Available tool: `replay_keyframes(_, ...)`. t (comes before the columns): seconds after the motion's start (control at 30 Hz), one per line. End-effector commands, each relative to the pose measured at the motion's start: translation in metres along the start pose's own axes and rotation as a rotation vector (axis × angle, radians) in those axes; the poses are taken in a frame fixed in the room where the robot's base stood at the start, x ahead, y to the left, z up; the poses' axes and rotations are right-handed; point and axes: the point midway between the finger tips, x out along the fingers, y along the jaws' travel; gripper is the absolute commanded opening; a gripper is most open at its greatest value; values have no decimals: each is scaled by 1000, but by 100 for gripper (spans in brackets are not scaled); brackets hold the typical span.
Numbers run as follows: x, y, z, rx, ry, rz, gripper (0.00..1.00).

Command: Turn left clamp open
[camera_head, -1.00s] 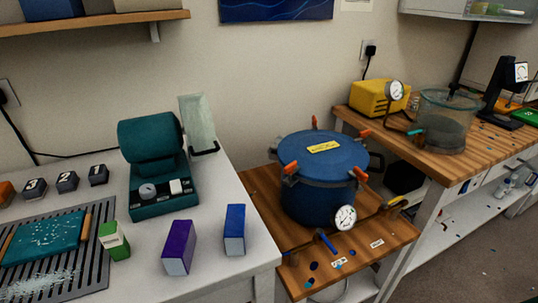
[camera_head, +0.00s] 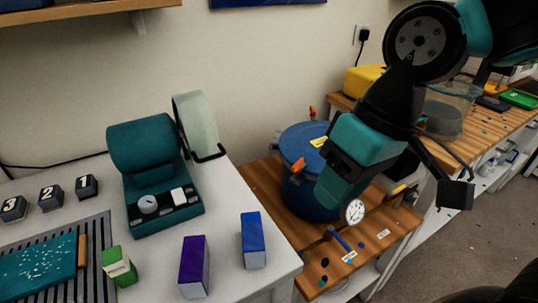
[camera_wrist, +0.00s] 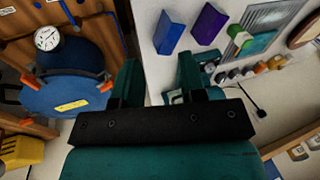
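The blue pressure pot (camera_head: 302,198) stands on the low wooden shelf; its lid also shows in the wrist view (camera_wrist: 65,95). The left clamp (camera_head: 298,165) has an orange handle at the lid's front left edge, and it shows in the wrist view (camera_wrist: 106,87). Another orange clamp (camera_head: 312,112) is at the lid's back. My gripper (camera_head: 335,190) hangs in front of the pot's right part, hiding the right clamps in the head view. In the wrist view my gripper (camera_wrist: 158,75) is open and empty, its fingers apart and beside the left clamp, not around it.
A white bench (camera_head: 222,222) on the left holds a teal machine (camera_head: 155,165) and purple (camera_head: 194,268) and blue (camera_head: 253,240) boxes. The pot's gauge (camera_head: 355,211) faces front. A yellow pump (camera_head: 362,80) and clear chamber (camera_head: 443,112) stand on the right-hand bench.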

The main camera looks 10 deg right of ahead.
Motion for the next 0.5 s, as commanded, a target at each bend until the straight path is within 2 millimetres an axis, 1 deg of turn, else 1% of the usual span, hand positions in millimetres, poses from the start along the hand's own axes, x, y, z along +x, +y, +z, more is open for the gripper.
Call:
replay_keyframes(0.03, -15, 8, -25, 96, -10, 24, 38)
replay_keyframes(0.07, -20, 15, -40, 165, -14, 42, 38)
replay_keyframes(0.1, -25, 26, -62, 266, -19, 68, 38)
replay_keyframes(0.17, -31, 44, -95, 427, -22, 112, 38)
replay_keyframes(0.2, -32, 56, -116, 536, -21, 141, 38)
replay_keyframes(0.27, -32, 75, -144, 693, -16, 184, 38)
replay_keyframes(0.3, -31, 87, -161, 793, -9, 211, 38)
replay_keyframes(0.4, -23, 115, -193, 1010, 10, 271, 38)
replay_keyframes(0.5, -15, 136, -213, 1168, 34, 313, 38)
